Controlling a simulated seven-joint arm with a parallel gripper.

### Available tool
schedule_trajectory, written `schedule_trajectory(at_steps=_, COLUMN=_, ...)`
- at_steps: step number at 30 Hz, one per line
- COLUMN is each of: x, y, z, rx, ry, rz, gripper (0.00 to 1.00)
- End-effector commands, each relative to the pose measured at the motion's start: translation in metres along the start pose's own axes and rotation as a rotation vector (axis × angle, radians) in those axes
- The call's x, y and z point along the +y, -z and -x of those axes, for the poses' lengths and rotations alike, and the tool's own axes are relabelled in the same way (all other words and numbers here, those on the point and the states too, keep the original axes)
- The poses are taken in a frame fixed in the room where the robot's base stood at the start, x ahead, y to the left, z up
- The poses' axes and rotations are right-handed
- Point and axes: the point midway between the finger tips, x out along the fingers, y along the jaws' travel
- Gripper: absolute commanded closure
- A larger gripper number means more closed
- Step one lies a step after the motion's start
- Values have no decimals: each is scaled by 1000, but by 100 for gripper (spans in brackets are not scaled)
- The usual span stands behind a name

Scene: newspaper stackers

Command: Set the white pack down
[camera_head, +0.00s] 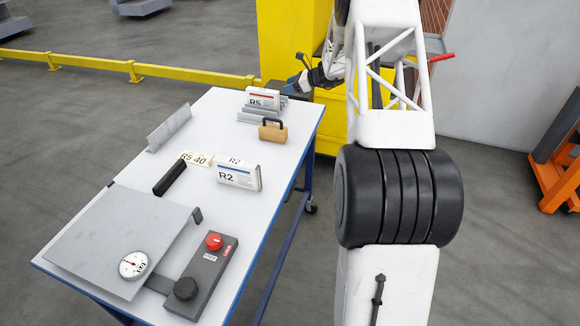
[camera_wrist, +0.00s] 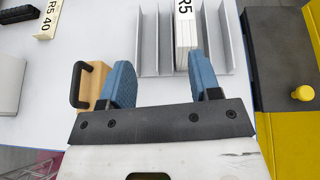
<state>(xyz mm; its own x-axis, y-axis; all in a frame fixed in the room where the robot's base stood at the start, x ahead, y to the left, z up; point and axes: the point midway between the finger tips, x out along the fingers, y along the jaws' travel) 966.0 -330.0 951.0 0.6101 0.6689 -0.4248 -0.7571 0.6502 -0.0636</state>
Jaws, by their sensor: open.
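A white pack marked R5 (camera_head: 262,97) stands upright in a grey slotted rack (camera_head: 250,117) at the table's far end. In the wrist view the R5 pack (camera_wrist: 186,32) stands in the rack (camera_wrist: 148,45), near the tip of my right-hand finger. My gripper (camera_wrist: 158,62) is open, and nothing is clamped between its blue fingers. In the head view my gripper (camera_head: 296,84) is just right of the pack. Another white pack, marked R2 (camera_head: 238,176), stands on the table nearer the middle. I cannot tell whether a finger touches the R5 pack.
A tan block with a black handle (camera_head: 272,132) stands close to the rack; it also shows beside my left finger (camera_wrist: 97,84). A cream R5 40 label (camera_head: 196,158), black block (camera_head: 170,178), grey angle rail (camera_head: 169,128), scale plate (camera_head: 118,240) and button box (camera_head: 202,277) occupy the table.

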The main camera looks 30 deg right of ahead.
Motion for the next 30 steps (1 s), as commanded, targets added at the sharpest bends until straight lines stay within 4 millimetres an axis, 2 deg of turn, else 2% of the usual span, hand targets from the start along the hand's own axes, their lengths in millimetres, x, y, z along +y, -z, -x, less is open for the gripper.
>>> schedule_trajectory(at_steps=1, x=10, y=-13, z=1, rx=11, ry=-13, rz=27, gripper=43)
schedule_trajectory(at_steps=5, x=42, y=-42, z=3, rx=52, ry=-55, rz=114, gripper=43)
schedule_trajectory(at_steps=12, x=108, y=-93, z=11, rx=127, ry=-143, rz=294, gripper=43)
schedule_trajectory(at_steps=21, x=194, y=-143, z=28, rx=214, ry=-253, rz=519, gripper=43)
schedule_trajectory(at_steps=30, x=281, y=-180, z=52, rx=291, ry=-364, rz=749, gripper=43)
